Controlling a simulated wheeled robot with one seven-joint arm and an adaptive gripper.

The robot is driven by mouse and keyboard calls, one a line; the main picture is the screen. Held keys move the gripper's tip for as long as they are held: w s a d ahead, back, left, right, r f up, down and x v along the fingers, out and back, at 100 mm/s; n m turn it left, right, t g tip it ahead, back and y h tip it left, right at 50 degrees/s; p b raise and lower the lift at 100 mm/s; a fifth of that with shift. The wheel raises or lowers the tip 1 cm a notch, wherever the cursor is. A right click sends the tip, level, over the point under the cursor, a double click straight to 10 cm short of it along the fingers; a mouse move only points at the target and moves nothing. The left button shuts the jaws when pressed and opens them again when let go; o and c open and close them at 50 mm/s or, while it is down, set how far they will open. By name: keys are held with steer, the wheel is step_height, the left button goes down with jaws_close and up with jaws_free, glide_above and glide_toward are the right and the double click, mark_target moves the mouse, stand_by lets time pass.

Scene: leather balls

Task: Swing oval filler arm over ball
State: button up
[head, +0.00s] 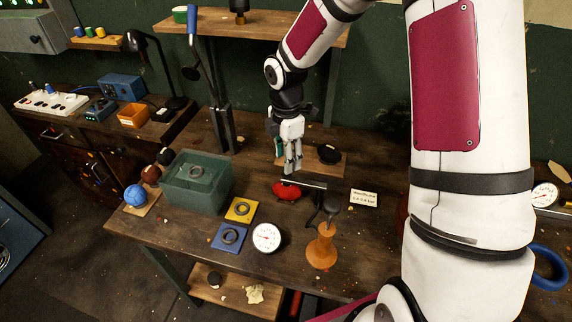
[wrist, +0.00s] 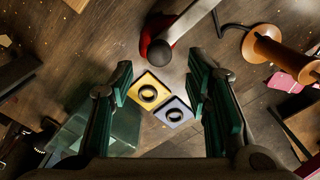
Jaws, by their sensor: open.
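A red oval ball (head: 286,191) lies on the workbench, and part of it shows in the wrist view (wrist: 151,34). A grey filler arm (head: 306,183) with a dark rounded end overlaps the ball in both views; whether it touches the ball I cannot tell. In the wrist view the arm (wrist: 185,22) runs from that end to the upper right. My gripper (head: 291,170) points down just behind the ball and bar end. Its open fingers (wrist: 160,82) hold nothing, and the bar's rounded end appears ahead between them. The bar's far end is cut off in the wrist view.
An orange stand (head: 321,250) and white gauge (head: 266,237) are in front. Yellow (head: 229,214) and blue (head: 220,240) plates with dark rings lie left, beside a green bin (head: 177,190). A wooden board with a black disc (head: 328,154) is behind.

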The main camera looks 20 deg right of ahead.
step_height(320, 180, up, 8)
stand_by(0.6)
